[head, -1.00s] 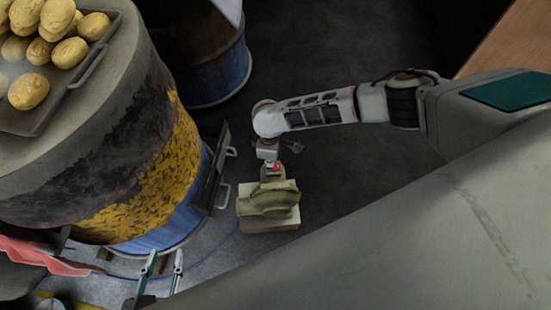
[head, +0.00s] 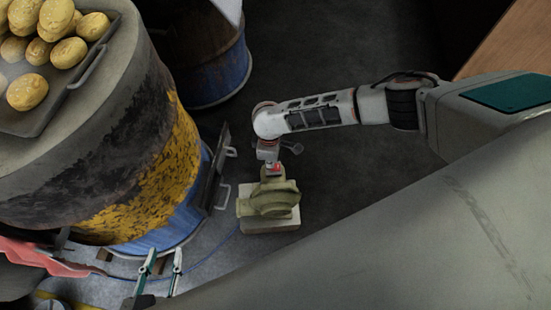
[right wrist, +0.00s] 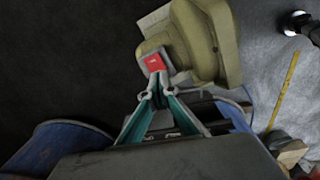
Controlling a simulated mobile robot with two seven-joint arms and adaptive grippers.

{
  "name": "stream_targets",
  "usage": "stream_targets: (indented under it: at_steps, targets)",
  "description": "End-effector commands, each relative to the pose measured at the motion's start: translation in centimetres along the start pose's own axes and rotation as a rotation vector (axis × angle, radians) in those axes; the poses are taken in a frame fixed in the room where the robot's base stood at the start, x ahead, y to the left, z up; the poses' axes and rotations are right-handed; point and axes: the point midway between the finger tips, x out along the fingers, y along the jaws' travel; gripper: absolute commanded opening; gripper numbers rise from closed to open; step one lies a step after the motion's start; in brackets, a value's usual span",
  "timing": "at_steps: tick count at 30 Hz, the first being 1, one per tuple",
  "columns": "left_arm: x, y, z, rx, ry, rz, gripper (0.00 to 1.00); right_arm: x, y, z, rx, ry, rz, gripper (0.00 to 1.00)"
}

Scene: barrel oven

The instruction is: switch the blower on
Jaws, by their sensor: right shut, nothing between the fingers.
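The olive-green blower (head: 272,200) sits on a pale block on the floor, right of the barrel oven. It also shows in the right wrist view (right wrist: 217,40). Its red switch (right wrist: 156,63) sits in a grey housing; in the head view the red switch (head: 274,168) is partly hidden by my wrist. My right gripper (right wrist: 154,84) is shut and empty, with its tips right at the lower edge of the switch housing; I cannot tell whether they touch. My left gripper (head: 165,253) is open and empty near the barrel's foot, left of the blower.
The barrel oven (head: 150,150) fills the left side, with a tray (head: 88,73) of bread rolls on top and an open door (head: 214,170) toward the blower. A blue barrel (head: 222,72) stands behind. A blue cable lies on the floor. The dark floor behind my right arm is clear.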

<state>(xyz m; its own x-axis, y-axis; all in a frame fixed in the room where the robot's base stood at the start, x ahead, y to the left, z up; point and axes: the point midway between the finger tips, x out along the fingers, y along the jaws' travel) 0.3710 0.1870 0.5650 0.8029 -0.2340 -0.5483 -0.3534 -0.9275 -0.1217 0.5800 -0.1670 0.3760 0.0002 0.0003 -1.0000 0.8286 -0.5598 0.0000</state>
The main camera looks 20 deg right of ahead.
Motion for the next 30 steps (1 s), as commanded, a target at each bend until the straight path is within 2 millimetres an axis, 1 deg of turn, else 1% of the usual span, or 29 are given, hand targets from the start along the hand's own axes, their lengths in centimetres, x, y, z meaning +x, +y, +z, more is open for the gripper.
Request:
stream_targets:
  at_steps: [7,30]
  targets:
    - [-0.1,0.3,0.7,-0.003,-0.014,0.005,0.32,0.4,0.0,0.0,0.000,0.000,-0.001,0.00]
    - [-0.1,0.3,0.9,-0.007,-0.015,0.005,0.32,1.5,-0.1,0.1,0.001,-0.001,-0.002,0.00]
